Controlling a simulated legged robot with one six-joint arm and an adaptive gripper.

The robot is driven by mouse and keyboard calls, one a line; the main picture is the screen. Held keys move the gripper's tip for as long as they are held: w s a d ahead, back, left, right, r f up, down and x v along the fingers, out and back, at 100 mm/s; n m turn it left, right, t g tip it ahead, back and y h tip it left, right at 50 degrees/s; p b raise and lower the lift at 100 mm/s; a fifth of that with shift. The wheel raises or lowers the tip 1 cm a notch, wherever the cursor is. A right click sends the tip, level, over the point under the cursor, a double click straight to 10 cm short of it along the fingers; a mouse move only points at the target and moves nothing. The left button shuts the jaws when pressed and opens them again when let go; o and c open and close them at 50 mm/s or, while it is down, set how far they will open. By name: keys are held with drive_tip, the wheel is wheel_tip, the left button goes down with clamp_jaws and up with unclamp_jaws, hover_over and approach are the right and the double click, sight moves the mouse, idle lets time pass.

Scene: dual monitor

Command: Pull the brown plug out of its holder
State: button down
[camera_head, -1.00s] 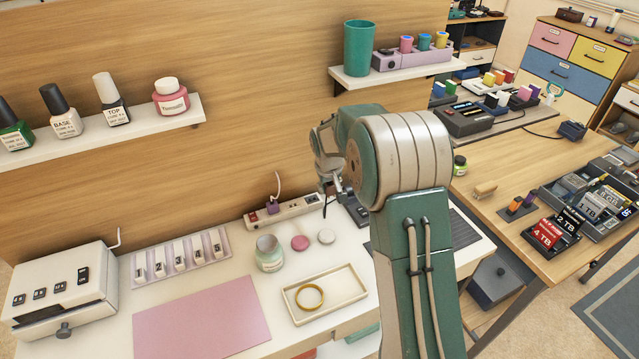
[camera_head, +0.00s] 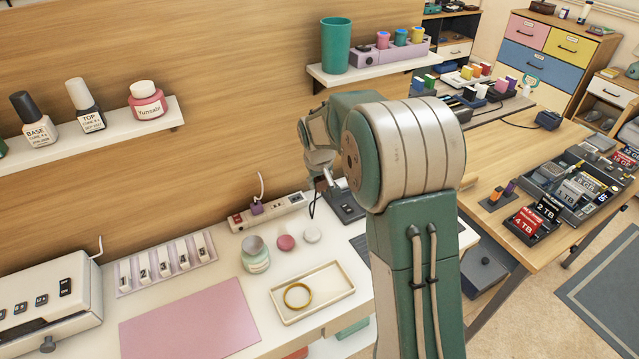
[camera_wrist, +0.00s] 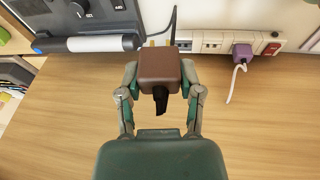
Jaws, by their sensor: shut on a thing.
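The brown plug (camera_wrist: 160,66) is a box-shaped block with a black cord end facing the wrist camera. My gripper (camera_wrist: 160,78) is shut on it, one finger on each side. The white power strip (camera_wrist: 215,41) lies behind the plug in the wrist view, and it also shows along the wall in the head view (camera_head: 279,210). In the head view my gripper (camera_head: 329,184) is near the strip's right end, and the plug is hidden.
A purple plug (camera_wrist: 242,51) with a pale cord sits in the strip. A dark device (camera_head: 346,207) lies right of the strip. Small jars (camera_head: 256,256), a tray (camera_head: 325,285) and a pink mat (camera_head: 190,318) are in front. A shelf (camera_head: 375,68) overhangs above.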

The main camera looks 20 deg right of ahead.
drive_tip(key=shift+r, duration=1.15)
